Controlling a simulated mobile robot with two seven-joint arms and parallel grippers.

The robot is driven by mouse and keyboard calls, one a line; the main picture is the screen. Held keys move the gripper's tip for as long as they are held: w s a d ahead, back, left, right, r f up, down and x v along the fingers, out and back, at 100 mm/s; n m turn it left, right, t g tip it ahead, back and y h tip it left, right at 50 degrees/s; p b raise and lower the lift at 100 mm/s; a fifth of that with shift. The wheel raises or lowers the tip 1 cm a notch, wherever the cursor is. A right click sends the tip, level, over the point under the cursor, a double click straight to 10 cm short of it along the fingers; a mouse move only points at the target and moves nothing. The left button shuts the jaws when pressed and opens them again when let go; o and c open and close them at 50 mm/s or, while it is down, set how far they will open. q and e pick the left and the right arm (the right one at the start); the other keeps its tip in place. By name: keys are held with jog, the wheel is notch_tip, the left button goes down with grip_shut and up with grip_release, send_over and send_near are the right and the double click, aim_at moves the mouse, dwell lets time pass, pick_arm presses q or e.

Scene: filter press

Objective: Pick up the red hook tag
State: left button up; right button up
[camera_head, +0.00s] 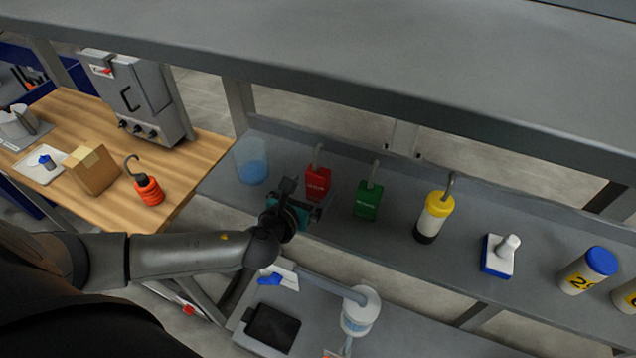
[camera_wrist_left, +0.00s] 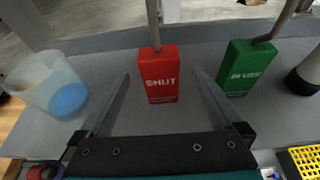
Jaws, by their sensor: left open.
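The red hook tag (camera_head: 318,183) stands on the grey shelf, with its grey hook rising from the top. In the left wrist view the red tag (camera_wrist_left: 159,76) shows white lettering that reads SHUT, and it lies ahead between the two fingers. My left gripper (camera_head: 300,200) is just to the left and front of the red tag. In the left wrist view my left gripper (camera_wrist_left: 160,85) is open, its fingers on either side of the tag's line with nothing held. Whether the fingers touch the tag is not clear. My right gripper is not in view.
A green hook tag (camera_head: 367,200) stands close to the right of the red one. A clear cup (camera_head: 251,161) with blue inside stands to the left. A yellow-topped bottle (camera_head: 435,215) and a white-and-blue brush (camera_head: 499,255) are farther right. An overhead grey shelf (camera_head: 330,65) spans above.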

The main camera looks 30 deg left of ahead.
aim_at(323, 174)
pick_arm(q)
jog(key=shift+b+x, duration=0.4)
jog(key=shift+x, duration=3.35)
jog(key=c, duration=1.5)
